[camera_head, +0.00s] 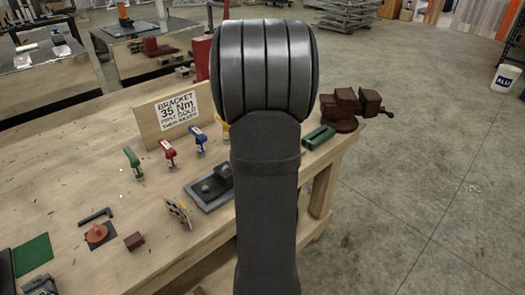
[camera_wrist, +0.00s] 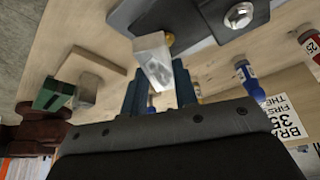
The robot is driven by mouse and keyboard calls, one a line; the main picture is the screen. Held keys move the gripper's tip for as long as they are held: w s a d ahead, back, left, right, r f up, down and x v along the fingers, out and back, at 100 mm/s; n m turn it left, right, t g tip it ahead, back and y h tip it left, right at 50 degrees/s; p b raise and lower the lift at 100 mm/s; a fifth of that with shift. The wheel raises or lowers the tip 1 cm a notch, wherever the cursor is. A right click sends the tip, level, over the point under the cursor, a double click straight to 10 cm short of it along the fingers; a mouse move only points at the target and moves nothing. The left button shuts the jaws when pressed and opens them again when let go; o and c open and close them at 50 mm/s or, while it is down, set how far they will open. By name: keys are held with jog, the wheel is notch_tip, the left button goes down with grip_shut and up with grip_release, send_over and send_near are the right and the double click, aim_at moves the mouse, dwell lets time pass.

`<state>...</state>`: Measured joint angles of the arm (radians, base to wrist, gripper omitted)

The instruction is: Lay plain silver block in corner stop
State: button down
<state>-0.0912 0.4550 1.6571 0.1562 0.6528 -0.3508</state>
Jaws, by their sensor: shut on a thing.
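In the wrist view a plain silver block (camera_wrist: 152,58) sits between the dark blue fingers of my gripper (camera_wrist: 160,85). The gripper is shut on it, and the block's end sticks out past the fingertips, tilted in the picture. In the head view my arm hides the gripper and the block.
A dark plate with bolts (camera_head: 209,192) lies near the bench middle; it also shows in the wrist view (camera_wrist: 205,40). A red-brown vise (camera_head: 345,105) stands right.

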jog(key=a+n+g+y, duration=0.1)
jog(key=a+n, duration=0.2)
jog(key=s+a+r+n, duration=0.1)
jog(key=a+n, duration=0.2)
jog(key=s+a+r+n+g+y, duration=0.1)
jog(key=a+n, duration=0.2)
jog(key=a, duration=0.1)
jog(key=shift+s+a+r+n+g+y, duration=0.1)
jog(key=shift+s+r+n+g+y, duration=0.1)
jog(key=shift+n+g+y, duration=0.1)
jog(key=s+a+n+g, duration=0.1)
jog(key=s+a+n, duration=0.15)
jog(key=a, duration=0.25)
jog(key=s+a+n+g, duration=0.1)
jog(key=a+n, duration=0.2)
jog(key=a, duration=0.2)
jog(key=n+g+h, duration=0.1)
jog(key=n+g, duration=0.2)
jog(key=n, duration=0.5)
send_over(98, 222)
notch_tip(98, 222, down, 2)
jog(key=shift+a+f, duration=0.1)
jog(key=shift+f, duration=3.25)
jog(key=shift+f, duration=0.25)
jog(key=shift+f, duration=0.25)
